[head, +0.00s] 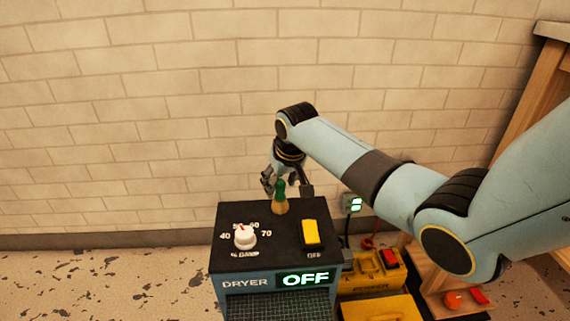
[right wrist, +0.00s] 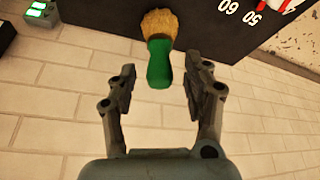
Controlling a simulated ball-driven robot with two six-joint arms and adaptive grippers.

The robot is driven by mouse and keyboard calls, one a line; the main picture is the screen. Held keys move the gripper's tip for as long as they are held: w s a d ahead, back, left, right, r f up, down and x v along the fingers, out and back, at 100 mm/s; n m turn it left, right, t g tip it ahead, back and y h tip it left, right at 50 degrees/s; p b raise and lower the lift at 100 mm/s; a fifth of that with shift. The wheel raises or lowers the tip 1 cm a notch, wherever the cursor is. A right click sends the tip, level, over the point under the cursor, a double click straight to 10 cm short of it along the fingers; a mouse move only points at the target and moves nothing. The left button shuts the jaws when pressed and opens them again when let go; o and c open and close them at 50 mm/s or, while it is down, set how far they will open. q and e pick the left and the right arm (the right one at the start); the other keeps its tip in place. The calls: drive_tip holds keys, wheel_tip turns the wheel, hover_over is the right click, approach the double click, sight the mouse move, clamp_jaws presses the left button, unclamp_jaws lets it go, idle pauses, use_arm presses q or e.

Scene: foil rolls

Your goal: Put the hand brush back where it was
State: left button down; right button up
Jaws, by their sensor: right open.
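The hand brush has a green handle and tan bristles. In the head view the brush (head: 280,199) stands at the back of the top of the black-topped dryer (head: 228,216), between the dial and the yellow switch. In the right wrist view the brush (right wrist: 159,62) has its green handle toward my gripper. My right gripper (head: 283,188) is open just behind and above the brush. In the right wrist view the fingers (right wrist: 158,82) are apart, one on each side of the handle end, with gaps to it. My left gripper is out of view.
The dryer has a white dial (head: 244,237), a yellow switch (head: 311,234) and a lit OFF display (head: 305,278). A brick wall (head: 150,120) stands close behind. Yellow equipment (head: 375,272) and a wooden frame (head: 535,100) are at the right. The floor at the left is clear.

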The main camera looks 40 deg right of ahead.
drive_tip(key=p+v, duration=0.1)
drive_tip(key=v, duration=0.2)
drive_tip(key=shift+w+r+p, duration=0.1)
drive_tip(key=shift+r+p, duration=0.15)
drive_tip(key=shift+p, duration=0.05)
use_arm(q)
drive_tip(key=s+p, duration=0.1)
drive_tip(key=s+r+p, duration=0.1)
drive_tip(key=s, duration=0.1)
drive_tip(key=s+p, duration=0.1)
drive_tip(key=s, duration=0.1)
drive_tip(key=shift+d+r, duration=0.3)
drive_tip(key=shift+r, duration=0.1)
use_arm(e)
drive_tip(key=v, duration=0.7)
drive_tip(key=shift+s+r, duration=0.2)
drive_tip(key=shift+s, duration=0.05)
